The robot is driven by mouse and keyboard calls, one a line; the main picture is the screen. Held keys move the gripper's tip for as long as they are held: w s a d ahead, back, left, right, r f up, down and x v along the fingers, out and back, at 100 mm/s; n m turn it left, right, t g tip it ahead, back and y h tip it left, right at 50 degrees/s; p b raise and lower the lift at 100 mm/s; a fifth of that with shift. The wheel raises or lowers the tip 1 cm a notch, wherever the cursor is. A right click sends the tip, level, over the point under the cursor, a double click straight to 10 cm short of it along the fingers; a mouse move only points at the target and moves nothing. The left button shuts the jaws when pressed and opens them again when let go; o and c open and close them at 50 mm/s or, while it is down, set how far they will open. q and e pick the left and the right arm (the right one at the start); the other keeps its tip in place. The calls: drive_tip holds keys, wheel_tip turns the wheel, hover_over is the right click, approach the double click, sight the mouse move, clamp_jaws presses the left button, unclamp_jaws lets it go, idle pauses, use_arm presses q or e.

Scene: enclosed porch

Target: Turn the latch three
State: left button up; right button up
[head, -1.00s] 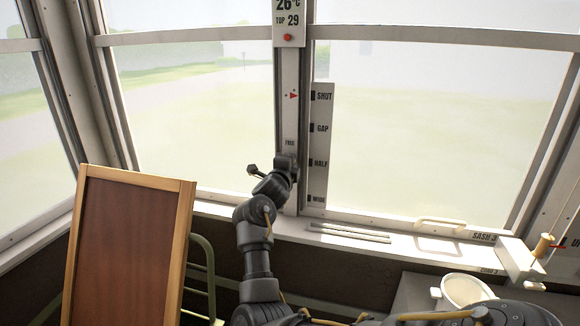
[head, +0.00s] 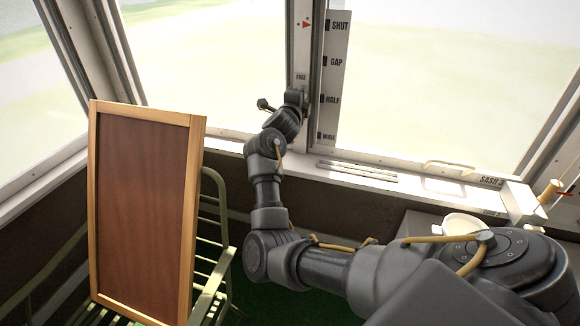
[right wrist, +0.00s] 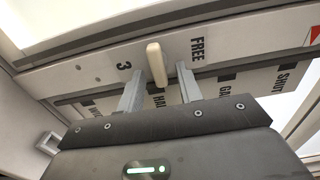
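Latch three shows in the right wrist view as a cream lever (right wrist: 156,63) on the pale window post, between a "3" mark and the word FREE. My right gripper (right wrist: 160,78) is open, with one grey finger on each side of the lever. Gaps show between the fingers and the lever, so it does not look gripped. In the head view my right gripper (head: 299,98) is at the post just below the word FREE, and it hides the latch. My left gripper is not in view.
A scale board (head: 331,75) marked SHUT, GAP, HALF and WIDE stands right of the post. A wood-framed brown board (head: 143,210) leans on a green metal chair (head: 213,250) at left. The sill (head: 405,183) has a cream handle (head: 449,167) near SASH 3.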

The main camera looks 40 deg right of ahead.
drive_tip(key=s+a+n+p, duration=0.5)
drive_tip(key=a+n+p, duration=0.5)
drive_tip(key=n+p, duration=0.85)
drive_tip(key=s+a+f+n+y+b, duration=0.1)
drive_tip(key=s+f+n+y+b, duration=0.1)
drive_tip(key=f, duration=1.3)
drive_tip(key=s+a+f+n+y+b, duration=0.2)
drive_tip(key=f+n+y+b, duration=0.1)
drive_tip(key=f, duration=1.1)
drive_tip(key=shift+s+a+f+n+t+y+b, duration=0.3)
drive_tip(key=shift+n+b, duration=0.35)
drive_tip(key=shift+n, duration=0.5)
drive_tip(key=shift+w+f, duration=0.1)
